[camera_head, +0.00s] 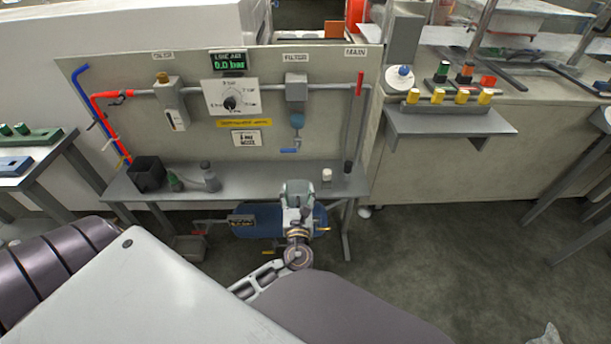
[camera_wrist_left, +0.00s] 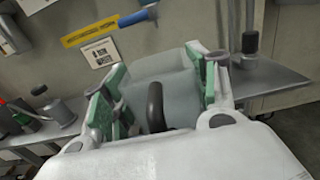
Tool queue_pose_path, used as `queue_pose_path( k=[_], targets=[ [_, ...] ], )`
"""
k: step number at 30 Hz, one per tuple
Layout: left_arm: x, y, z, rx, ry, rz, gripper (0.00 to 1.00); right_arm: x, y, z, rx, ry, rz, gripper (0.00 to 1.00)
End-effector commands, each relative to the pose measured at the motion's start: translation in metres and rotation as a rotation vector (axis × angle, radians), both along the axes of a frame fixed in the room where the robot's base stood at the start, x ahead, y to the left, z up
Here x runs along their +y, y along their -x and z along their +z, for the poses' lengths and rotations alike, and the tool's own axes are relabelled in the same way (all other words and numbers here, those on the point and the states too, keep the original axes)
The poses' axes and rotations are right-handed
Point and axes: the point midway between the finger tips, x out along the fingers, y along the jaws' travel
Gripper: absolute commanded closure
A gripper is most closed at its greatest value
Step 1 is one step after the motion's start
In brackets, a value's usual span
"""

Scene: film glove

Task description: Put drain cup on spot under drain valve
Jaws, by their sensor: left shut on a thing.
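My left gripper (camera_head: 298,197) is shut on a pale, see-through cup, which I take for the drain cup, in front of the bench's front edge. In the left wrist view the drain cup (camera_wrist_left: 178,92) sits between the green-lined fingers, with a dark curved handle (camera_wrist_left: 155,106). The drain valve (camera_head: 290,150) has a blue lever and hangs below the filter (camera_head: 297,92), above and behind the gripper. Its blue lever also shows at the top of the left wrist view (camera_wrist_left: 134,17). The spot under the valve cannot be made out. A pale sliver (camera_head: 546,335) at the bottom right may be my right gripper.
The grey bench (camera_head: 262,182) carries a black bin (camera_head: 148,173), small bottles (camera_head: 210,177) and a small white container (camera_head: 327,175). A vertical pipe (camera_head: 349,150) stands at its right. The bench middle looks clear.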

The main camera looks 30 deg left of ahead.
Motion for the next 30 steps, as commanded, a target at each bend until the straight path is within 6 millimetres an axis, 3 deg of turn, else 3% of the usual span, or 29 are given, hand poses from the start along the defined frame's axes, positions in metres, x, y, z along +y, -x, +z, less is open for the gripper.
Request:
queue_pose_path(
  k=[17,30],
  targets=[
    [-0.001,0.004,0.001,-0.004,0.001,0.0,0.66,0.0,0.001,-0.003,0.005,0.002,0.0,0.6],
    [0.026,-0.042,0.001,-0.006,0.001,0.001,0.66,0.002,-0.004,0.007,-0.019,-0.009,0.0,0.6]
  ],
)
